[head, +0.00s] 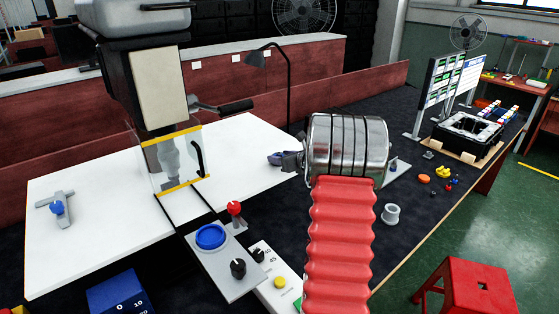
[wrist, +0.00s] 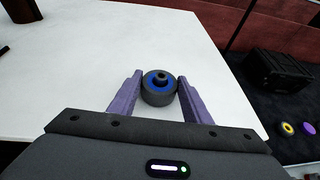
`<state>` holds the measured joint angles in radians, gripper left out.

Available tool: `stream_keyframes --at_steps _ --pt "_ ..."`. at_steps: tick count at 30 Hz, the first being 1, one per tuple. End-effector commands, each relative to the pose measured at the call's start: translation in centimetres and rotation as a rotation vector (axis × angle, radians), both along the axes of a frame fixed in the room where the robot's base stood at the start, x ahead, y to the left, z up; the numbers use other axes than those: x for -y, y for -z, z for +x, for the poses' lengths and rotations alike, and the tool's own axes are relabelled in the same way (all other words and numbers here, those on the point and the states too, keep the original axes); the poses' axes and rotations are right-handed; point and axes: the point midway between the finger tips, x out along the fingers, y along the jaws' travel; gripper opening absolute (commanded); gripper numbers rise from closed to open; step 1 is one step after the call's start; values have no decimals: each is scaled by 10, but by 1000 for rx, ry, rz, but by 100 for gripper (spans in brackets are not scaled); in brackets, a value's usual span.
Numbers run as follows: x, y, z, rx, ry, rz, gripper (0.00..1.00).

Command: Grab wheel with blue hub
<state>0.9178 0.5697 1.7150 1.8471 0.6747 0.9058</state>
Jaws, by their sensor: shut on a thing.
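The wheel with the blue hub (wrist: 159,87) has a dark grey tyre, a blue ring and a dark centre. In the wrist view it sits between the tips of my gripper's two purple fingers (wrist: 158,90), over the white table top. My gripper is shut on it. In the head view my gripper (head: 284,159) shows at the left of my silver wrist, over the right part of the white table. The wheel is mostly hidden there. I cannot tell whether the wheel touches the table.
A machine with a clear guard (head: 172,162) stands on the white table (head: 95,200). A control panel (head: 222,262) with a blue button and red-knobbed lever is in front. A black lamp (head: 289,95) stands behind my gripper. Small coloured parts lie on the dark surface at right.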

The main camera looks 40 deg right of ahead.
Motion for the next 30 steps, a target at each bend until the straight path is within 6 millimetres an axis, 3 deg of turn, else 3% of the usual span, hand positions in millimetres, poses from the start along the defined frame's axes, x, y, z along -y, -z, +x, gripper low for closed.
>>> stream_keyframes --at_steps 8,21,30 --pt "0 -10 0 2 -1 -2 21" --pt "1 -80 -1 2 1 -4 21" --pt "1 -101 -1 1 1 0 21"
